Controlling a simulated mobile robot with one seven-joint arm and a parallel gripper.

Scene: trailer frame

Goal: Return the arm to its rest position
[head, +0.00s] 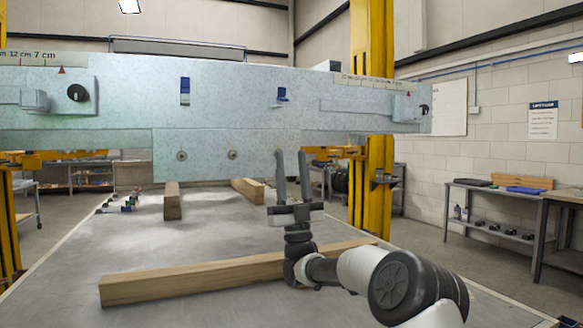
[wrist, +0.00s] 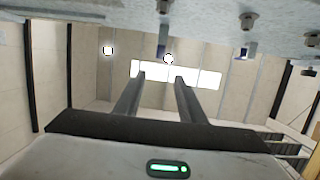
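My gripper (head: 292,152) points upward in front of the lower edge of the pale blue-grey trailer frame (head: 220,110). Its two long dark fingers stand apart with nothing between them. In the wrist view the open fingers (wrist: 161,76) reach up towards a bright ceiling light, and the frame's underside (wrist: 100,12) with bolts crosses the top of the picture. My arm comes in from the lower right of the head view. I cannot tell whether the fingertips touch the frame.
A wooden beam (head: 200,278) lies on the grey table (head: 180,235) just below my gripper. Two more beams (head: 172,203) (head: 247,190) lie farther back. Small items (head: 120,203) sit at the left. A yellow post (head: 372,190) stands behind, with side benches (head: 500,195) at right.

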